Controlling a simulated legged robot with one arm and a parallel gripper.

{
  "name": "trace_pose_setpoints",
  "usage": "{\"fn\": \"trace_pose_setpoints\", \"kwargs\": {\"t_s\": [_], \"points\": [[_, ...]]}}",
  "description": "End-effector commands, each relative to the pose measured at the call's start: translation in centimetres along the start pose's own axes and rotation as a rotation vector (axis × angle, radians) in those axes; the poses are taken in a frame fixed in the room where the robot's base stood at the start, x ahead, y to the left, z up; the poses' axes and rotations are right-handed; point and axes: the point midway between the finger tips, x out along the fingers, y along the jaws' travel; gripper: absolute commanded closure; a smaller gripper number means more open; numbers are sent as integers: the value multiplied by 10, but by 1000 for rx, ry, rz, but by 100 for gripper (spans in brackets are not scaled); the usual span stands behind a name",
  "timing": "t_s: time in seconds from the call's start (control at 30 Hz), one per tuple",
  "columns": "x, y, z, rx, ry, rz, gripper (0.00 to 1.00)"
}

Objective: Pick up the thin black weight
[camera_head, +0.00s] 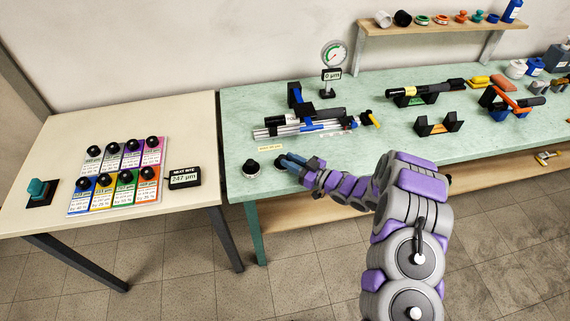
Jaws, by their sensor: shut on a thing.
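My gripper (281,161) is at the front left part of the green table, with its blue fingers shut on a small black weight (279,166). The fingers and the small size hide much of that weight, and I cannot tell whether it touches the tabletop. A second round black weight (250,168) with a pale rim stands just left of my gripper, apart from it.
A silver-railed device (290,127) lies behind my gripper, with a dial gauge (334,55) beyond. On the cream table, several black knobs stand on coloured cards (120,208) beside a display reading 247 µm (184,177). Black cradles (438,126) stand right.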

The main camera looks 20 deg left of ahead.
Motion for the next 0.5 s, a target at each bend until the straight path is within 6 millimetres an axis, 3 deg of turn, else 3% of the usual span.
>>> {"fn": "trace_pose_setpoints", "kwargs": {"t_s": [0.2, 0.5], "points": [[3, -2, 2, 2, -5, -3, 100], [2, -2, 4, 5, -7, -5, 100]]}}
